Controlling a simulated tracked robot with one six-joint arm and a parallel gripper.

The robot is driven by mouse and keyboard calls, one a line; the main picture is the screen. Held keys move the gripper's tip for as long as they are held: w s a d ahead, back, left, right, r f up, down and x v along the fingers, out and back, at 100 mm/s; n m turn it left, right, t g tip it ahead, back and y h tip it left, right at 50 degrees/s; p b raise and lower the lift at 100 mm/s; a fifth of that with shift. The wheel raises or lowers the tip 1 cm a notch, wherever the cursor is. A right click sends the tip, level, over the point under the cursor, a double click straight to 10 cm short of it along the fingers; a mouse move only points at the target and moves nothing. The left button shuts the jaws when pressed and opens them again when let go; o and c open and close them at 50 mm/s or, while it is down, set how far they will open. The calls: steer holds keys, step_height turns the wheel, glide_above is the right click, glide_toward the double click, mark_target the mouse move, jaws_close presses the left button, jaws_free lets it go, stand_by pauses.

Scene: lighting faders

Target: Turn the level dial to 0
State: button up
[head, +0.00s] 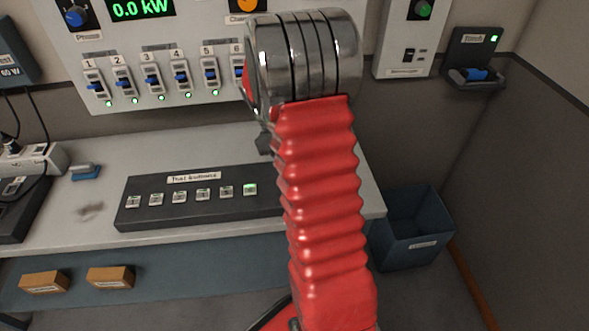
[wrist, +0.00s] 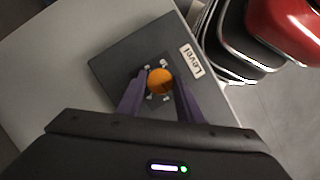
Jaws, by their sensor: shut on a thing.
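The level dial (wrist: 160,81) is a round orange knob on a dark panel (wrist: 118,58), with small pale marks around it that are too small to read. A white "Level" label (wrist: 192,60) is beside it in the wrist view. My gripper (wrist: 158,88) has its two purple fingers on either side of the dial and is shut on it. I cannot make out a pointer on the knob or which mark it faces. In the head view my red arm hides the dial and most of the gripper.
A dark button panel (head: 150,215) lies on the grey desk left of my arm, one button lit green. A wall panel (head: 190,105) with numbered blue breakers stands behind. A dark bin (head: 410,235) stands right of the desk. A blue-handled item (head: 86,172) lies at left.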

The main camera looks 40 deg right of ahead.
steer(key=n, duration=0.2)
steer(key=n+h, duration=0.1)
steer(key=shift+s+a+n+t, duration=0.2)
steer(key=shift+s+n+t, duration=0.05)
steer(key=shift+n+t, duration=0.05)
steer(key=shift+s+n+t+h, duration=0.1)
steer(key=shift+n+t+h, duration=0.5)
steer(key=shift+n, duration=1.4)
steer(key=shift+a+f, duration=0.1)
steer(key=o, duration=1)
steer(key=shift+o, duration=0.2)
steer(key=shift+w+r, duration=0.25)
steer(key=shift+r, duration=0.25)
steer(key=v, duration=1.2)
steer(key=shift+a+r, duration=0.3)
steer(key=shift+r, duration=0.05)
